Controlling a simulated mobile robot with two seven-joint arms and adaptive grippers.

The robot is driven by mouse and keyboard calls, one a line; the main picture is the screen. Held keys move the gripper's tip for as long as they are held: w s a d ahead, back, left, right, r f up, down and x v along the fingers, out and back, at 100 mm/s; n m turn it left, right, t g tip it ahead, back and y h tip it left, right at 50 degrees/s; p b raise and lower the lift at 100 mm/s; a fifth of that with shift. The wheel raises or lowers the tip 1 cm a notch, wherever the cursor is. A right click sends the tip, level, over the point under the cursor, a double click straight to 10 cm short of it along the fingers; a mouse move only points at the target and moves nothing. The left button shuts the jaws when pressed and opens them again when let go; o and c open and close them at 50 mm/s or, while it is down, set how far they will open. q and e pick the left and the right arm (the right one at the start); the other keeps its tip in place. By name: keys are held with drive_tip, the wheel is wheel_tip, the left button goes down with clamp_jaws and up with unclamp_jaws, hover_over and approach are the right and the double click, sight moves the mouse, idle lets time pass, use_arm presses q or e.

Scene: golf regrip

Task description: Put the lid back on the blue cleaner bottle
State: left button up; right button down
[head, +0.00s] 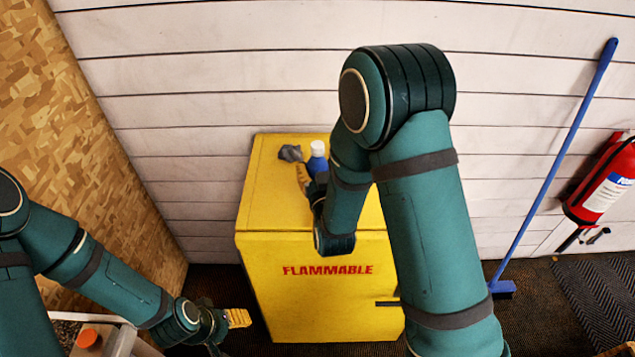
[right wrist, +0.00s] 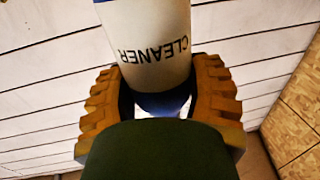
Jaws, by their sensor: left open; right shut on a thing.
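The blue cleaner bottle (head: 318,163) is at the back of the yellow cabinet, with a white top (head: 318,147). I cannot tell whether that white top is the lid or the bare neck. My right gripper (head: 309,182) is shut on the bottle, partly hidden behind my right arm. In the right wrist view the bottle's white CLEANER label (right wrist: 158,35) shows upside down between the two orange fingers. Whether its base touches the cabinet top is hidden. My left gripper (head: 238,318) is open and low, left of the cabinet front, away from the bottle.
The yellow FLAMMABLE cabinet (head: 262,210) stands against the white plank wall. A small grey object (head: 290,153) lies on it, left of the bottle. A container with an orange cap (head: 88,338) is at bottom left. A blue broom (head: 560,155) and red extinguisher (head: 605,185) are at right.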

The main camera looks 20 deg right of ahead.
wheel_tip(320, 180, down, 4)
drive_tip(key=shift+f, duration=0.1)
idle(0.4)
drive_tip(key=shift+f+b, duration=0.2)
drive_tip(key=shift+b, duration=0.25)
drive_tip(key=shift+c, duration=1.3)
unclamp_jaws()
drive_tip(key=shift+r, duration=0.1)
